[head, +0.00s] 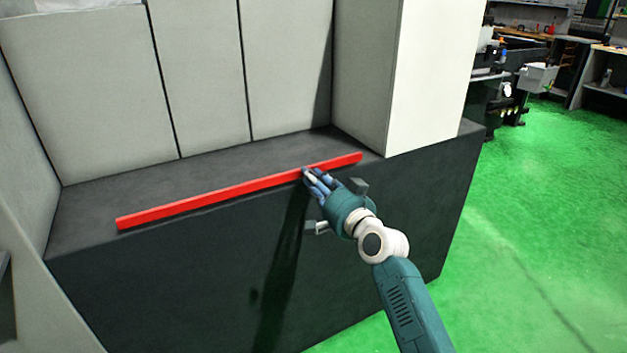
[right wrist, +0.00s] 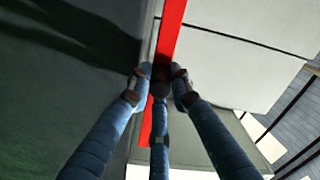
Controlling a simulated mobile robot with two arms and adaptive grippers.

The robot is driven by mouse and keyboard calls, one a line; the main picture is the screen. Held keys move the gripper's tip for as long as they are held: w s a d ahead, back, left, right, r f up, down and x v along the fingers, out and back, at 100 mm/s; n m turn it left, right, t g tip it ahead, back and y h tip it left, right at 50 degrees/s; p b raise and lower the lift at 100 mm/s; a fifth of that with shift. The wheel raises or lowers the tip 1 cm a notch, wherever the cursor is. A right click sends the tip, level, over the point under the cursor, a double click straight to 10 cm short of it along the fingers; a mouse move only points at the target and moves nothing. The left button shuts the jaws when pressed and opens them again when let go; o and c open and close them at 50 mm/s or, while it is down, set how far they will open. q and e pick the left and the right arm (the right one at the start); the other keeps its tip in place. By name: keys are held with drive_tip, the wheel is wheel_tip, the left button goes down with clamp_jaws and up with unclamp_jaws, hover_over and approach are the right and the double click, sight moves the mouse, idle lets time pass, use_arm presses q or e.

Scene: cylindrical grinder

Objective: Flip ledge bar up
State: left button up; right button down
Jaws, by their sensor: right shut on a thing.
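The red ledge bar (head: 215,196) lies along the front edge of the dark ledge, running from lower left to upper right in the head view. My right gripper (head: 309,175) is at the bar, right of its middle. In the right wrist view the bar (right wrist: 171,32) passes between the fingertips of my right gripper (right wrist: 160,82), which are shut on it. The fingers hide a short part of the bar. My left gripper is not in view.
The dark ledge (head: 95,212) is bare behind the bar. Grey panels (head: 205,80) rise at its back, and a pale column (head: 430,75) stands at its right end. Green floor (head: 545,220) is open to the right, with workbenches farther back.

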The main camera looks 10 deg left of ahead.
drive_tip(key=shift+r, duration=0.4)
drive_tip(key=c, duration=1.6)
unclamp_jaws()
drive_tip(key=shift+o, duration=0.2)
drive_tip(key=shift+a+f, duration=0.1)
drive_tip(key=shift+f, duration=0.15)
drive_tip(key=v, duration=1.2)
